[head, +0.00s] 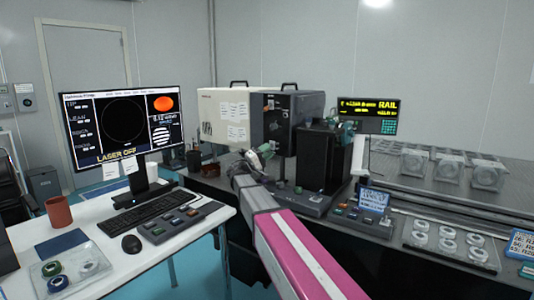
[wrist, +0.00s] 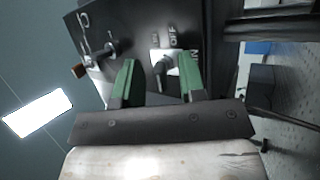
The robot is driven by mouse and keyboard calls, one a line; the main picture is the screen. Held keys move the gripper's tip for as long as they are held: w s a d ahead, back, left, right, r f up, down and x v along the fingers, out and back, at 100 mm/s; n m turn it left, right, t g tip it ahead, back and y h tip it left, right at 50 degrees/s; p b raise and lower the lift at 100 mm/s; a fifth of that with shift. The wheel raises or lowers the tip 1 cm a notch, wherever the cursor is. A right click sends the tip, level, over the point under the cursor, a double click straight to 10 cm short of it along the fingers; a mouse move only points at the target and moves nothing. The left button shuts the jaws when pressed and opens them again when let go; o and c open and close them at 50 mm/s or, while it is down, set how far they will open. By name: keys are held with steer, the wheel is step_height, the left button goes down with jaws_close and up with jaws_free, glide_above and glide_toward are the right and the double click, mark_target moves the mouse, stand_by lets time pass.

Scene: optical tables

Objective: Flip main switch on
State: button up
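The switch (wrist: 164,66) is a dark knob on a small light plate, set in a dark panel (wrist: 135,20). Lettering beside it reads OFF, and a partly hidden label looks like ON. My gripper (wrist: 160,72) has two green fingers, spread apart, one on each side of the knob in the picture. I see a gap on both sides, and cannot tell how deep the fingers reach. In the head view my gripper (head: 258,155) is small, in front of the white box (head: 228,115) with the black front panel (head: 279,120). The switch is too small to make out there.
A second metal fitting (wrist: 97,50) sticks out of the panel left of my fingers. A black upright unit (head: 325,158) stands right of my gripper. A desk with a monitor (head: 122,125) and keyboard (head: 150,212) is at left. Optics trays (head: 448,240) lie at right.

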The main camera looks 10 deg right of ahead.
jaws_close()
steer(key=shift+r, duration=0.1)
steer(key=y, duration=0.1)
steer(key=n+y, duration=0.1)
steer(key=shift+s+a+r+n+y, duration=0.1)
steer(key=shift+s+r+n+y, duration=0.1)
steer(key=shift+r+n+y, duration=0.15)
steer(key=shift+a+r+n+g+y, duration=0.1)
steer(key=shift+r+n+g+y, duration=0.15)
steer(key=shift+y, duration=0.4)
steer(key=shift+r+n+g+y, duration=0.15)
steer(key=shift+r+n+y, duration=0.15)
steer(key=shift+y, duration=0.3)
steer(key=y, duration=0.1)
steer(key=r+n+g+y, duration=0.1)
steer(key=y, duration=0.1)
steer(key=shift+w+g, duration=0.1)
steer(key=shift+g, duration=0.2)
steer(key=shift+w+d+r+n+g+y, duration=0.1)
steer(key=shift+r+n+g+y, duration=0.1)
steer(key=shift+n+g+y, duration=0.25)
steer(key=shift+d+r+n+g+y, duration=0.15)
steer(key=shift+g+y, duration=0.1)
steer(key=shift+y, duration=0.3)
